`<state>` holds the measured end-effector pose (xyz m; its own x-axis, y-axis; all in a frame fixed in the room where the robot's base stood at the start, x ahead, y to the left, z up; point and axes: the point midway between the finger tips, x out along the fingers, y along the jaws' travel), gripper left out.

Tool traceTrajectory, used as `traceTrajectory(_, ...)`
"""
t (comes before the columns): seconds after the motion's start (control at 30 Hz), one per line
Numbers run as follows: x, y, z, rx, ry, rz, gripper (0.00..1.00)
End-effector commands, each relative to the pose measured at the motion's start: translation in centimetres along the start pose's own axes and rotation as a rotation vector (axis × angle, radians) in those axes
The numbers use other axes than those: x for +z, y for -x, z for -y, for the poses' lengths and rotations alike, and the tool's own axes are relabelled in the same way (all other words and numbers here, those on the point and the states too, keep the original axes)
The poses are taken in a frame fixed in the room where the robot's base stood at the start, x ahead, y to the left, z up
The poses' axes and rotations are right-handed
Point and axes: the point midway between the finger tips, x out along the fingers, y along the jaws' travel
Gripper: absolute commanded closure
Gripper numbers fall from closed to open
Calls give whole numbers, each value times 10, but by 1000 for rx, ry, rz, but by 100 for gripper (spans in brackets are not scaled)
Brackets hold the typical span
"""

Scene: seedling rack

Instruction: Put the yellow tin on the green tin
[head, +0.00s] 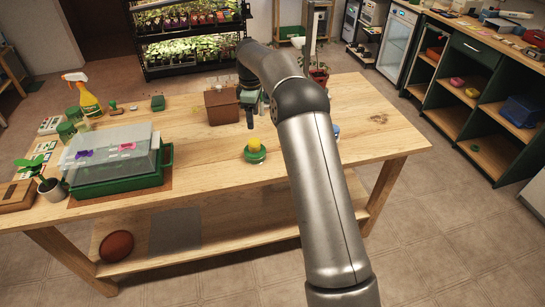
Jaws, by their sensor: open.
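The yellow tin (255,144) is small and round and sits on top of a wider, low green round piece, which looks like the green tin (256,156), near the middle of the wooden table. The yellow tin looks upright and roughly centred on it. My gripper (250,123) points down, a little above and behind the yellow tin in the picture. It is open and apart from the tin, with nothing seen between its fingers. The fingertips are small and dark here.
A brown wooden box (222,107) stands close to the left of my gripper. A green tray with a clear lid (118,180), a potted plant (52,187) and a spray bottle (87,97) fill the table's left side. The table's front middle is clear.

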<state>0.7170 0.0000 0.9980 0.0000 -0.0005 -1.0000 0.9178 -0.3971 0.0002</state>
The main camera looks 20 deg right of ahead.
Motion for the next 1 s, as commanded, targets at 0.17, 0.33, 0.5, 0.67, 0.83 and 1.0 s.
traceTrajectory(0.17,5,23,21,10,-63,3,37)
traceTrajectory(0.33,30,68,92,27,-270,10,37)
traceTrajectory(0.5,72,92,188,43,-533,5,37)
traceTrajectory(0.67,118,87,286,49,-788,-13,37)
traceTrajectory(0.83,158,62,372,40,-1014,-35,37)
traceTrajectory(1.0,177,41,415,31,-1133,-47,37)
